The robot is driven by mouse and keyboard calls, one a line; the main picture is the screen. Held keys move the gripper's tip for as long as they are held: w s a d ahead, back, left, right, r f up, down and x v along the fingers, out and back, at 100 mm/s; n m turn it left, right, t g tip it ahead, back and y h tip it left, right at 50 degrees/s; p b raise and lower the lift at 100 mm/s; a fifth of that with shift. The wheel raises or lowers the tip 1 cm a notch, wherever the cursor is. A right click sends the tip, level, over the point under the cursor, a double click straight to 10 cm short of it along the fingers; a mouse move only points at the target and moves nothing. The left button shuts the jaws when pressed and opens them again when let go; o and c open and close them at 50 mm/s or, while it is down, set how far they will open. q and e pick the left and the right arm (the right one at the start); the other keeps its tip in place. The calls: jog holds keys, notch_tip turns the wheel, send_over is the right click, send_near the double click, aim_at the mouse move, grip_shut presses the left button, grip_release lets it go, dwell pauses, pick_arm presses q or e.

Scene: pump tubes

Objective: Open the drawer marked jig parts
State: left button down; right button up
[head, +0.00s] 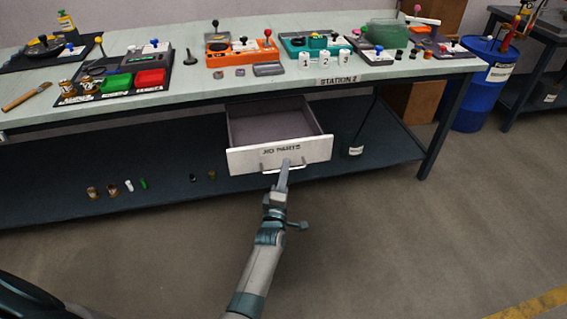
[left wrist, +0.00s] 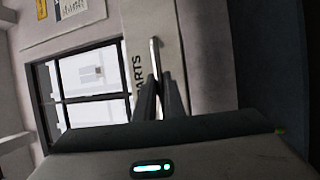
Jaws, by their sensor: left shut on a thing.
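The drawer marked jig parts (head: 240,161) hangs under the station 2 table and stands pulled out, its grey inside showing and looking empty. Its white front carries the label and a thin bar handle (head: 300,168). My left gripper (head: 285,168) is shut on the handle, reaching up from below. In the left wrist view the gripper fingers (left wrist: 160,98) close around the handle (left wrist: 155,60), beside the drawer front (left wrist: 138,28) with part of its lettering. My right gripper is not in view.
The station 2 table (head: 205,104) above holds several fixtures, red and green trays and small parts. A dark lower shelf (head: 380,152) runs below, with small parts at left. A blue barrel (head: 476,95) stands at right. The floor (head: 420,240) in front is clear.

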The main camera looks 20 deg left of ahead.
pick_arm(q)
jog(key=shift+s+d, duration=0.15)
jog(key=shift+s, duration=0.1)
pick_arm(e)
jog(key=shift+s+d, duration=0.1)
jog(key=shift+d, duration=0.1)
pick_arm(q)
jog(key=c, duration=1.8)
grip_release()
jog(key=shift+c, duration=0.2)
jog(key=v, duration=1.7)
jog(key=shift+s+p, duration=0.2)
jog(key=shift+p, duration=0.15)
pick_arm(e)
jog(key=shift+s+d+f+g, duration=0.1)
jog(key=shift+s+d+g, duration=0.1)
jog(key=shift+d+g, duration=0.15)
pick_arm(q)
jog(key=shift+f, duration=0.2)
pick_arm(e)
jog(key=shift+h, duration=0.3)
